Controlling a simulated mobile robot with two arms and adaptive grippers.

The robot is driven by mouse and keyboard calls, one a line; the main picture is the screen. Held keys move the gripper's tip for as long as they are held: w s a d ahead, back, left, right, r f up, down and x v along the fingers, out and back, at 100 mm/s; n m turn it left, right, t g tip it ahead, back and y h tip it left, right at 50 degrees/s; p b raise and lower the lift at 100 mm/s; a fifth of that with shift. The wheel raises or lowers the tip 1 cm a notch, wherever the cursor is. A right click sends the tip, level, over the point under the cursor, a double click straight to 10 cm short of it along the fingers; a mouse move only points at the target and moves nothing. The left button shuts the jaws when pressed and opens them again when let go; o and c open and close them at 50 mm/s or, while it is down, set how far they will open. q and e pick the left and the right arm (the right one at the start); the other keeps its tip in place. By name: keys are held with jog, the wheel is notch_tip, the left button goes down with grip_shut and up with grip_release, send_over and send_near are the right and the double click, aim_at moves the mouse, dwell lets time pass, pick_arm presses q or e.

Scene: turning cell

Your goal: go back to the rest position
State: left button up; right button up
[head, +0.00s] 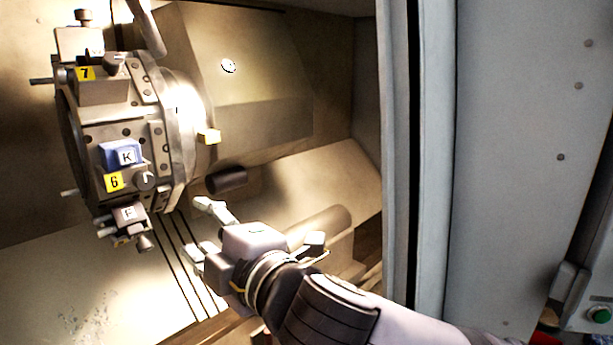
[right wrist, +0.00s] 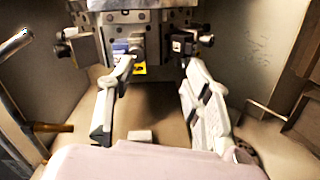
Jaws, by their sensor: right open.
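My right gripper (head: 200,228) reaches into the machine's enclosure from the lower right in the head view. Its two fingers are apart with nothing between them. It is below and to the right of the tool turret (head: 172,140). In the right wrist view my right gripper (right wrist: 160,66) shows its two spread fingers pointing toward the turret (right wrist: 150,18), with a visible gap between them. I cannot tell whether a fingertip touches the turret's tool blocks. My left gripper is in neither view.
The turret carries a blue block marked K (head: 122,154) and yellow labels 6 (head: 114,182) and 7 (head: 85,73). The door frame (head: 398,150) stands to the right, close to my right arm. A green button (head: 601,315) is at the lower right.

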jog(key=d+f+m+g+h, duration=0.1)
jog(key=d+f+m+h, duration=0.2)
jog(key=d+f+m, duration=0.5)
jog(key=s+d+f+m+h, duration=0.15)
jog(key=d+f, duration=0.35)
jog(key=f, duration=0.6)
jog(key=d+f+m+g+h, duration=0.1)
jog(key=d+f+m+h, duration=0.2)
jog(key=d+f+m, duration=0.55)
jog(key=s+d+f+m+g+h, duration=0.2)
jog(key=s+d+f+g, duration=0.1)
jog(key=s+d+f, duration=0.55)
jog(key=s+d+f+m+g+h, duration=0.25)
jog(key=s+d+f, duration=0.35)
jog(key=s+f, duration=0.45)
notch_tip(320, 180, down, 27)
jog(key=s+g+b, duration=0.2)
jog(key=s+d+f+g, duration=0.1)
jog(key=s+d+f, duration=0.1)
jog(key=s+f, duration=1.5)
jog(key=shift+d+f+n+h+b, duration=0.15)
jog(key=shift+d+n+h+b, duration=0.1)
jog(key=shift+n+h+b, duration=0.1)
